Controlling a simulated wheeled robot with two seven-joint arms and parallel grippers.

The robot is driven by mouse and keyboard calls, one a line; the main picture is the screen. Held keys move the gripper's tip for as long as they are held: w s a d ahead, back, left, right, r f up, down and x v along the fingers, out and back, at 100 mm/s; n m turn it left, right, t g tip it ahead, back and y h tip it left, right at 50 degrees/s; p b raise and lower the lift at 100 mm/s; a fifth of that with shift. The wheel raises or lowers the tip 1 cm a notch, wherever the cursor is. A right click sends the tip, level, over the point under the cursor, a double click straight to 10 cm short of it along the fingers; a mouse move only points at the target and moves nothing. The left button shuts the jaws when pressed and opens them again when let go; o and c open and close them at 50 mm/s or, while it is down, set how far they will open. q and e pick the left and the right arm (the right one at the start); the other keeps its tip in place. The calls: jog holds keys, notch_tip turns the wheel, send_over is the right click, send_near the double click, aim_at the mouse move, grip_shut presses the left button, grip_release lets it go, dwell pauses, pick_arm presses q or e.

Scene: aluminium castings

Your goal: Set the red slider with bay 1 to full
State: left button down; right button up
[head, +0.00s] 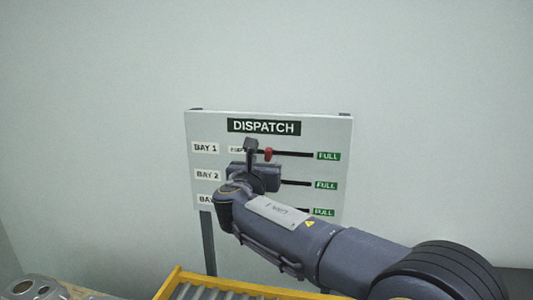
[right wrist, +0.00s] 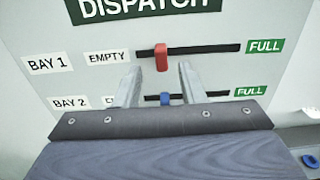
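The red slider (right wrist: 161,57) of bay 1 sits on its dark horizontal track, nearer the EMPTY label (right wrist: 107,57) than the green FULL label (right wrist: 264,46). In the head view the red slider (head: 268,155) shows just right of my right gripper (head: 253,150). In the right wrist view the two fingers of my right gripper (right wrist: 159,76) are apart with nothing held. The red slider appears between and slightly above their tips; I cannot tell whether either finger touches it. My left gripper is in neither view.
The white DISPATCH board (head: 345,135) stands before a plain wall. The blue slider (right wrist: 165,98) of bay 2 lies just below, between the fingers in the picture. My right arm covers part of the lower rows. A yellow-edged conveyor (head: 170,283) and metal castings (head: 38,288) are below.

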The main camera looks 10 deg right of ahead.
aim_at(267, 155)
jog(key=p+x, duration=0.1)
jog(key=x, duration=0.3)
jog(key=shift+w+d, duration=0.2)
jog(key=shift+w, duration=0.15)
jog(key=shift+c, duration=0.2)
grip_shut()
